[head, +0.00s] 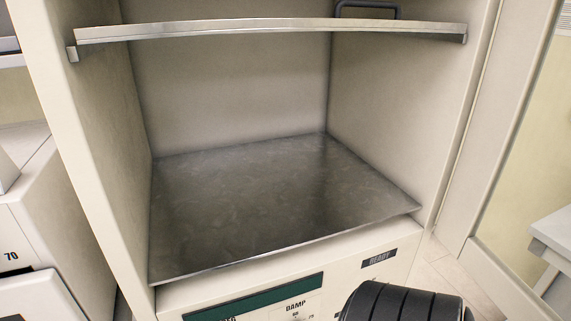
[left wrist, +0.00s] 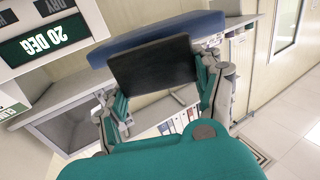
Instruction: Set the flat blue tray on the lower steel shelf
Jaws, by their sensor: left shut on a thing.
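The lower steel shelf (head: 270,200) is a bare, dull grey plate inside a cream cabinet in the head view. Nothing lies on it. In the left wrist view the blue tray (left wrist: 150,38) shows as a thick blue edge beyond the fingers, slightly tilted in the picture. A dark flat panel (left wrist: 153,73) sits just below that edge, between the fingers; I cannot tell if it is part of the tray. My left gripper (left wrist: 160,82), teal and grey, is shut on the tray. Neither the tray nor a gripper shows in the head view.
An upper steel shelf (head: 270,31) crosses above the lower one, with a dark handle (head: 366,8) on it. Cabinet side walls bound the opening. Labelled panels (head: 297,306) sit below the shelf front. Another cream unit (head: 40,220) stands at left. The space between shelves is clear.

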